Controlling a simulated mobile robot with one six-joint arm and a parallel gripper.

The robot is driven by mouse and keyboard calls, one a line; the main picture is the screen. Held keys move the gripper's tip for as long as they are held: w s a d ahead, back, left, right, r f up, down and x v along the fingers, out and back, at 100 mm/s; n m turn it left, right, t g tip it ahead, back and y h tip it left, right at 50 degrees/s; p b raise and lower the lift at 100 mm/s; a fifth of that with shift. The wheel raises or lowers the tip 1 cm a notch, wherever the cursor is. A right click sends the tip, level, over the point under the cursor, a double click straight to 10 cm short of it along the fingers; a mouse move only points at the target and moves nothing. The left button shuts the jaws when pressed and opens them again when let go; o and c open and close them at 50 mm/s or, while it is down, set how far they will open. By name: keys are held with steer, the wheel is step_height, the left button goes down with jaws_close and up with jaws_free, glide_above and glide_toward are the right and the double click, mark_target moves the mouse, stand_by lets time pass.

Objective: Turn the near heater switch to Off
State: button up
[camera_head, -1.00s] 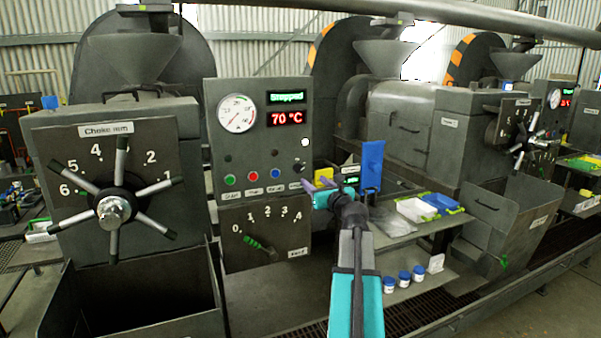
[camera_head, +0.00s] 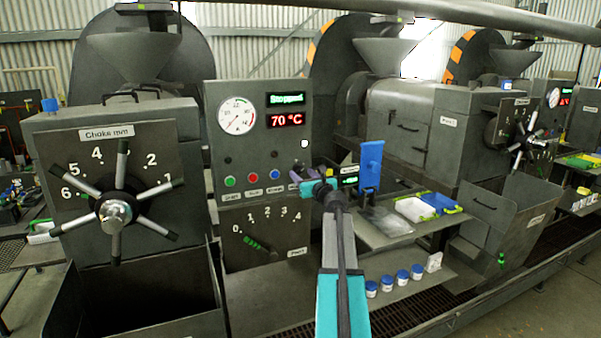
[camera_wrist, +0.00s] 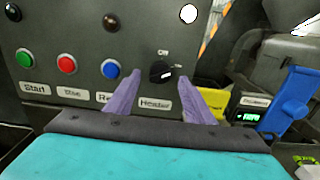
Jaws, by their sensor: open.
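The near heater switch (camera_wrist: 161,72) is a small black knob above a "Heater" label in the wrist view. "Off" is printed above it, with another small mark to its upper right. A white mark on the knob seems to point right, towards that second mark. My gripper (camera_wrist: 159,77) is open, its purple fingers on either side of the knob in this view. Whether they touch it cannot be told. In the head view, my gripper (camera_head: 301,181) is at the lower right of the near control panel (camera_head: 220,85), and the knob is hard to make out there.
Green, red (camera_wrist: 66,64) and blue (camera_wrist: 110,69) buttons sit left of the switch. A blue upright part (camera_wrist: 289,100) and a small display (camera_wrist: 250,116) stand to the right. A feed lever (camera_head: 258,246) is below, and a spoked choke wheel (camera_head: 116,212) is left.

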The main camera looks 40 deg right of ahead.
mark_target(298, 170)
steer(key=shift+x, duration=1.15)
steer(key=c, duration=1.1)
